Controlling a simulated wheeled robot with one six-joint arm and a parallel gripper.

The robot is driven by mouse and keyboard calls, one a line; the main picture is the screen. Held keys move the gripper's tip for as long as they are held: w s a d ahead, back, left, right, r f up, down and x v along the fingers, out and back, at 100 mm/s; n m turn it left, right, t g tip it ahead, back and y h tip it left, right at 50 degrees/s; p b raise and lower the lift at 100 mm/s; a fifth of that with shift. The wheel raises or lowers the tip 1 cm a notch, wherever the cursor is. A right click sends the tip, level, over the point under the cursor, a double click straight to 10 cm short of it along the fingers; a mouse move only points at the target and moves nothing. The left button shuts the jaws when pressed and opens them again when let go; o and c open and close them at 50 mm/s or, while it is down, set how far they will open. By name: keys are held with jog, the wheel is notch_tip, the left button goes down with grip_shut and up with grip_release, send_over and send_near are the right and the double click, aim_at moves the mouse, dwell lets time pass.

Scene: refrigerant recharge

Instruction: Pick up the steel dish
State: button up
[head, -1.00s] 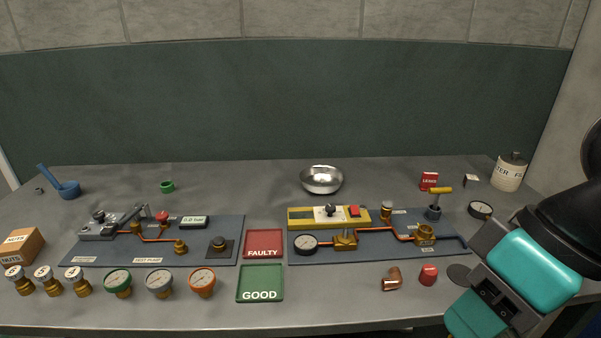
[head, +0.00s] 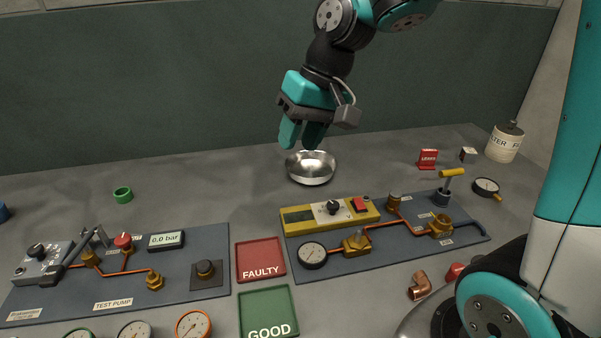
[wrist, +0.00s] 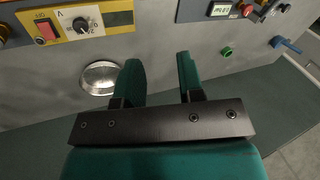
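The steel dish (head: 311,170) is a shiny round bowl standing upright on the grey bench, behind the yellow meter. My gripper (head: 302,138) is above the dish's back-left rim in the head view, fingers pointing down. In the wrist view, my gripper (wrist: 160,78) has its two teal fingers spread apart with nothing between them. The dish (wrist: 100,78) shows there to the left of the fingers, partly behind the left finger. The gripper does not appear to touch it.
The yellow meter (head: 330,212) and a pipe board (head: 400,238) lie in front of the dish. A red FAULTY tray (head: 260,244) and green GOOD tray (head: 268,300) are front left. A green ring (head: 122,195) stands left. The bench beside the dish is clear.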

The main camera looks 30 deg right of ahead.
jog(key=w+d+f+m, duration=0.2)
jog(key=w+d+m, duration=0.1)
jog(key=w+d, duration=0.3)
jog(key=w+d+f+m, duration=0.2)
jog(key=w+d, duration=0.2)
jog(key=d, duration=0.3)
jog(key=m+t+h+b, duration=0.1)
jog(key=m, duration=0.3)
send_near(335, 168)
jog(key=x, duration=0.4)
jog(key=shift+w+f, duration=0.1)
jog(key=shift+p+x, duration=0.85)
jog(key=shift+x, duration=2.2)
jog(key=shift+w+d, duration=0.15)
grip_shut()
